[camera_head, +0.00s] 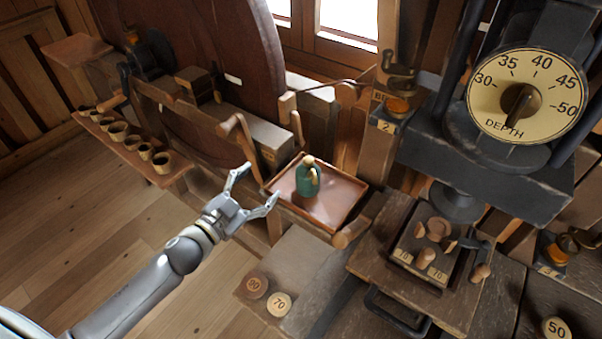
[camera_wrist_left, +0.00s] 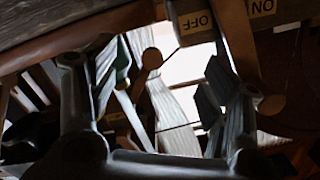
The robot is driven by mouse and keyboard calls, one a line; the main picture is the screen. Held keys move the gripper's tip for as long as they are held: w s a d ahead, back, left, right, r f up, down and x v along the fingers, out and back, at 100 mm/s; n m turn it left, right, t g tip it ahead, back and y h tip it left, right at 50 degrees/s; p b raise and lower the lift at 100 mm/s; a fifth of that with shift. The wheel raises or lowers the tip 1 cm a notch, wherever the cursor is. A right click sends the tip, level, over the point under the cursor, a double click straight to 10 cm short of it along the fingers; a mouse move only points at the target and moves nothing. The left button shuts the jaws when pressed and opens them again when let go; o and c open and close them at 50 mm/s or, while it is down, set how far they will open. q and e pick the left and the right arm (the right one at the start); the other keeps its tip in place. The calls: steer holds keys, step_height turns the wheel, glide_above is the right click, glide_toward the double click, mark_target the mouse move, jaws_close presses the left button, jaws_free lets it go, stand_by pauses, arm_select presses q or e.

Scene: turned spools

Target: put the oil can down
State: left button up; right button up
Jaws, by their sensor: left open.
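The oil can (camera_head: 307,181) is a green-teal can with a tan top and a side handle. It stands upright on a reddish tray (camera_head: 338,192) with a raised wooden rim. My left gripper (camera_head: 261,182) is open and empty, with its fingers spread to the left of the can and apart from it in the head view. In the left wrist view both open fingers (camera_wrist_left: 155,105) show with nothing held between them. A small green patch shows there beside the left finger; I cannot tell if it is the can. My right gripper is not in view.
A shelf of small cups (camera_head: 132,144) runs along the left. Wooden levers (camera_head: 230,125) stand close behind the gripper. Round tokens marked 90 and 70 (camera_head: 278,304) lie in front. A depth dial (camera_head: 527,96) hangs at right.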

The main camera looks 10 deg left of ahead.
mark_target(304, 178)
arm_select(q)
steer(key=d+r+m+g+h, duration=0.1)
steer(key=d+m+g+h, duration=0.1)
steer(key=d+r+m+g+h+p, duration=0.1)
steer(key=d+m+h, duration=0.1)
steer(key=m+h, duration=0.1)
steer(key=d+r+m+g+h, duration=0.1)
steer(key=d+m+g+h, duration=0.1)
steer(key=h, duration=0.1)
steer(key=shift+w+d+r+m+g+p, duration=0.2)
steer(key=shift+d+m+g+p, duration=0.1)
steer(key=shift+m+p, duration=0.1)
steer(key=shift+w+d+r+p, duration=0.1)
steer(key=shift+w+d+p, duration=0.2)
steer(key=shift+w+d, duration=0.1)
steer(key=p+x, duration=0.1)
steer(key=x, duration=0.2)
steer(key=shift+w+r, duration=0.1)
steer(key=shift+w, duration=0.15)
steer(key=shift+w+d+p, duration=0.3)
steer(key=shift+d, duration=0.1)
steer(key=shift+s+a, duration=0.1)
steer(key=shift+c, duration=1)
steer(key=c, duration=1.2)
steer(key=shift+o, duration=0.2)
